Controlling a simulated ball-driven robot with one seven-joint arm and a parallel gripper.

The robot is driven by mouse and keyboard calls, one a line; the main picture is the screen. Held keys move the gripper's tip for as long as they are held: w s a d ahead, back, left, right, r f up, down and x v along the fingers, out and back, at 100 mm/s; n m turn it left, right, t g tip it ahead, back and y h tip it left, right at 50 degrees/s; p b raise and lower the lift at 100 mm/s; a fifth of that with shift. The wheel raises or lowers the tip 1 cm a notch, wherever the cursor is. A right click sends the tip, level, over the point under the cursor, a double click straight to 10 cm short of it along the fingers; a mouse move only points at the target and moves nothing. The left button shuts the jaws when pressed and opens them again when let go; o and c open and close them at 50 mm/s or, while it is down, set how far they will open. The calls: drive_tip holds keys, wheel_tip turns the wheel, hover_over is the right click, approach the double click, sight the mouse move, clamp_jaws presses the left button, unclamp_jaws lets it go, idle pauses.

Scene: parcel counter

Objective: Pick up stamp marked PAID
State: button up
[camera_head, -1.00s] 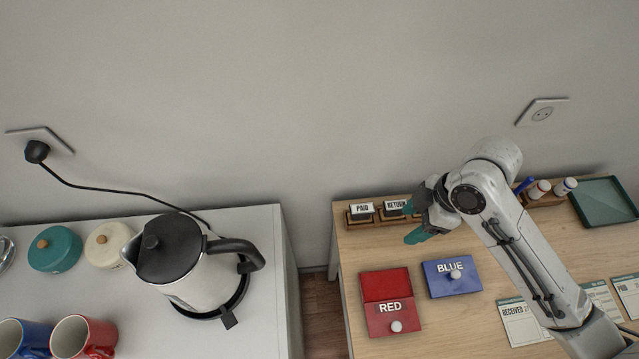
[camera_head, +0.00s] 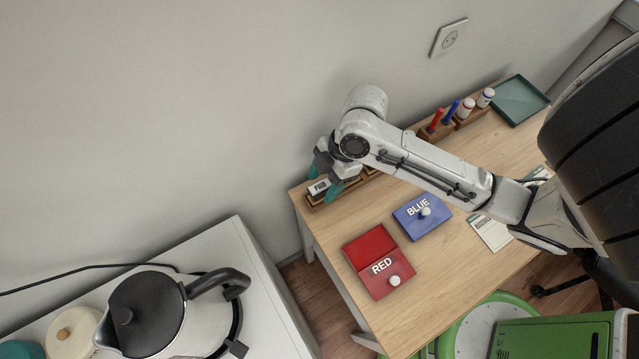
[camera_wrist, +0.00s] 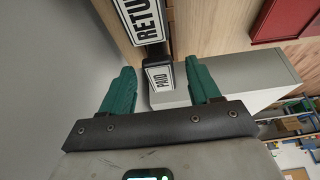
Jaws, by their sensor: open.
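The PAID stamp (camera_head: 319,187) stands at the left end of the wooden stamp rack (camera_head: 348,184) near the wall. My gripper (camera_head: 332,184) is open over that end of the rack, with a teal finger on either side of the stamp in the head view. In the wrist view the PAID stamp's white label (camera_wrist: 160,77) lies between the two open fingers of my gripper (camera_wrist: 160,84), a little beyond their tips. The RETURN stamp (camera_wrist: 141,18) is just above it in the wrist view. I cannot tell whether the fingers touch the stamp.
A red ink pad (camera_head: 379,262) and a blue ink pad (camera_head: 422,215) lie on the counter in front of the rack. Pens and bottles (camera_head: 463,110) and a green tray (camera_head: 519,100) stand farther right. A kettle (camera_head: 145,315) is on the separate cabinet at left.

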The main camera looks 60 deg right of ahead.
drive_tip(key=shift+x, duration=1.45)
drive_tip(key=shift+c, duration=0.2)
drive_tip(key=c, duration=1)
